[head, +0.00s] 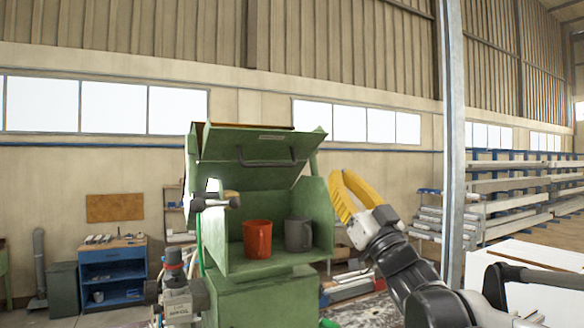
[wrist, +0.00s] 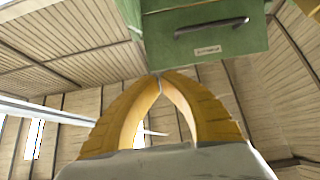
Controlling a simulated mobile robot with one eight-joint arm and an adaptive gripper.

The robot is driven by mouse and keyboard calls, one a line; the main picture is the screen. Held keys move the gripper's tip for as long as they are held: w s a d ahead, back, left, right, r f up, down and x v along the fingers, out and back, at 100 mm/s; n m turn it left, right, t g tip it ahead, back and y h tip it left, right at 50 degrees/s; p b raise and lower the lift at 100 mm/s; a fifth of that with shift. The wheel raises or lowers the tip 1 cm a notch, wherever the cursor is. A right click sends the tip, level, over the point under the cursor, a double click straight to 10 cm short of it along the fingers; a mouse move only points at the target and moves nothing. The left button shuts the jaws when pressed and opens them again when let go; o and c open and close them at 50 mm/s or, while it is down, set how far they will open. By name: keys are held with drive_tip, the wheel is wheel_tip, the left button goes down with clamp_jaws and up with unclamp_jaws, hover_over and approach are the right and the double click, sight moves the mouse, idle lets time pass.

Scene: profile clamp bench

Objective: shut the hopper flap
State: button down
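The green hopper flap (head: 225,148) is raised, tilted up over the open front of the green hopper (head: 215,235). It has a dark bar handle (head: 267,162) and a small label at its upper edge. In the wrist view the flap (wrist: 160,45) is above the fingertips, with its handle (wrist: 212,27) at upper right. My gripper (head: 342,175) is just right of the hopper's right side, fingers pointing up and left. In the wrist view the yellow fingertips (wrist: 160,75) meet, with nothing between them. I cannot tell whether they touch the flap.
An orange mug (head: 257,240) and a grey mug (head: 298,235) stand inside the hopper. A clamp-like fitting (head: 215,202) sticks out at its left front. A metal post (head: 454,140) stands right of my arm. A blue workbench (head: 112,275) is at the back left.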

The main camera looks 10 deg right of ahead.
drive_tip(key=p, duration=0.2)
approach(315, 139)
drive_tip(key=shift+x, duration=1.5)
drive_tip(key=shift+w, duration=0.1)
drive_tip(key=shift+p+x, duration=1.15)
drive_tip(key=shift+x, duration=1.5)
drive_tip(key=shift+w+a+r, duration=0.15)
drive_tip(key=shift+r, duration=0.15)
drive_tip(key=shift+w+r, duration=0.1)
drive_tip(key=shift+w, duration=0.15)
drive_tip(key=shift+p+x, duration=0.95)
drive_tip(key=shift+x, duration=0.55)
drive_tip(key=shift+r, duration=0.25)
